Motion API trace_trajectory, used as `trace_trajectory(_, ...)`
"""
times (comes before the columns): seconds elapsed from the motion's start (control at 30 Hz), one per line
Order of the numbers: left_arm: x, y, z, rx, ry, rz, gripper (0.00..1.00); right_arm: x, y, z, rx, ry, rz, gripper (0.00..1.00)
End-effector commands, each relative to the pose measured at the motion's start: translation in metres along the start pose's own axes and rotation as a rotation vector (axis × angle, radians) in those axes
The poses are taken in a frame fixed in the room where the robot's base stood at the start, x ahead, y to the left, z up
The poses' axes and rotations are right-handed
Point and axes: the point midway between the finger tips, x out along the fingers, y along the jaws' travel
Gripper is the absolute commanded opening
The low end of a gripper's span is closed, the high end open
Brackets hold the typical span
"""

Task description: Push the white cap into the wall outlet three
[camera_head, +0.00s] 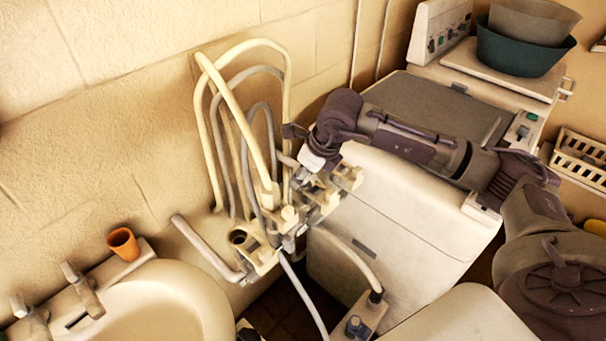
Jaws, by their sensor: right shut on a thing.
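My right arm comes in from the right across the white machine, and its dark gripper (306,146) is at the back end of the outlet row. It is shut on a small white piece, which looks like the white cap (311,161). The cap is close to the far outlets; I cannot tell whether it touches one. The row of cream wall outlets (289,216) runs from a dark round open socket (239,238) at the near left toward the gripper. Which one is outlet three is unclear. My left gripper is out of view.
Cream and grey looped hoses (212,150) rise from the outlets against the wall. A washbasin (165,300) with an orange cup (123,244) is at lower left. White machines (400,215) stand right, one bearing a green tub (520,52). A grey pipe (205,248) juts out near the sink.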

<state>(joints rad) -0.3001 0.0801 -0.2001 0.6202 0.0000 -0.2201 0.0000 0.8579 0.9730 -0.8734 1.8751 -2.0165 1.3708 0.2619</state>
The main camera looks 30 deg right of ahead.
Motion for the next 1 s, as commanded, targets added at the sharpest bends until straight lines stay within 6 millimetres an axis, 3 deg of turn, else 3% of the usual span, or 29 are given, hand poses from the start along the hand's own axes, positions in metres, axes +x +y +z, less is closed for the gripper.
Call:
trace_trajectory(0.27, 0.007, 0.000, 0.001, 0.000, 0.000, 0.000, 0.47, 0.006, 0.000, -0.003, 0.000, 0.000, 0.000, 0.12)
trace_trajectory(0.3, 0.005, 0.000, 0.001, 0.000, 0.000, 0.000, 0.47, 0.005, 0.000, -0.002, 0.000, 0.000, 0.000, 0.48)
trace_trajectory(0.33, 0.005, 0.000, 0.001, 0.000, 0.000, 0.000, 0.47, 0.005, 0.000, -0.002, 0.000, 0.000, 0.000, 0.52)
trace_trajectory(0.67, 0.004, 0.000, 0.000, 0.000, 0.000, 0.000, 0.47, 0.003, 0.000, -0.002, 0.000, 0.000, 0.000, 0.52)
trace_trajectory(1.0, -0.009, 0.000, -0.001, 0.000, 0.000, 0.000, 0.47, -0.025, 0.000, -0.001, 0.000, 0.000, -0.001, 0.52)
